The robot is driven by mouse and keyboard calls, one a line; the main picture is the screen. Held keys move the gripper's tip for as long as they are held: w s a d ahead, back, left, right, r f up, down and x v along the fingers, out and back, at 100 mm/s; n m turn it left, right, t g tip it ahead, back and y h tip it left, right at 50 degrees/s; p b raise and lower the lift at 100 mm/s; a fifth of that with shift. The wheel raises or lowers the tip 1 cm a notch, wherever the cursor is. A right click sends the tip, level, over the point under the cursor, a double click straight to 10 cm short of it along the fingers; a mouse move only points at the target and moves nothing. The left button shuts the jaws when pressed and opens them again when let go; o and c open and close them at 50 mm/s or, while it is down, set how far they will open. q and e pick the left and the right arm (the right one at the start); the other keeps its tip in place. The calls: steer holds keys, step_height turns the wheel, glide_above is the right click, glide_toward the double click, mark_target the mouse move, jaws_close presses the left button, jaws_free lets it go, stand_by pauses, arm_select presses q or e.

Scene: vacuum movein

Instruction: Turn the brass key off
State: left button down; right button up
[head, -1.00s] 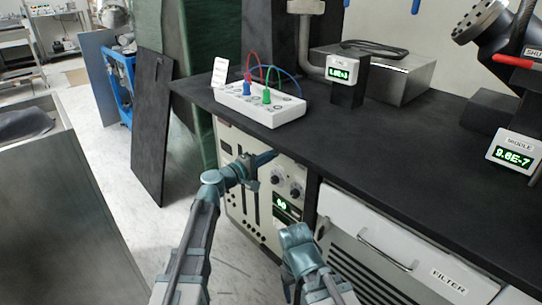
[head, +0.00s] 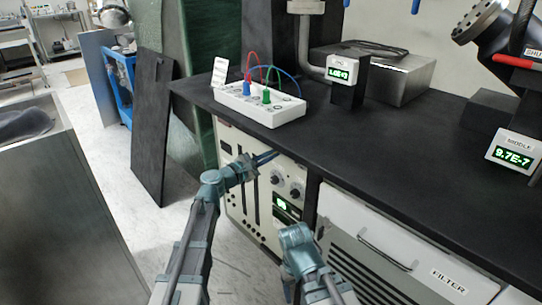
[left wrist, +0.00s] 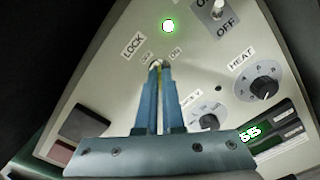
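The key lock (left wrist: 157,63) is on a cream panel in the left wrist view, with small OFF and ON labels around it and a LOCK label (left wrist: 132,45) to its left. My left gripper (left wrist: 159,68) has its two blue fingers close together, with a thin gap, and their tips are at the lock. The key is mostly hidden between them; its exact angle cannot be told. In the head view my left gripper (head: 268,157) reaches to the front of the cabinet panel (head: 240,205). My right gripper (head: 294,236) is low in front of the cabinet; its fingers cannot be made out.
A lit green lamp (left wrist: 168,26), a toggle switch (left wrist: 218,10) and a HEAT knob (left wrist: 265,87) are near the lock. The black bench top (head: 330,150) overhangs the cabinet. A white box with cables (head: 262,107) stands on it. Floor at the left is clear.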

arm_select(q)
steer(key=shift+n, duration=4.1)
steer(key=c, duration=1)
jaws_free()
steer(key=shift+c, duration=0.2)
steer(key=v, duration=1.4)
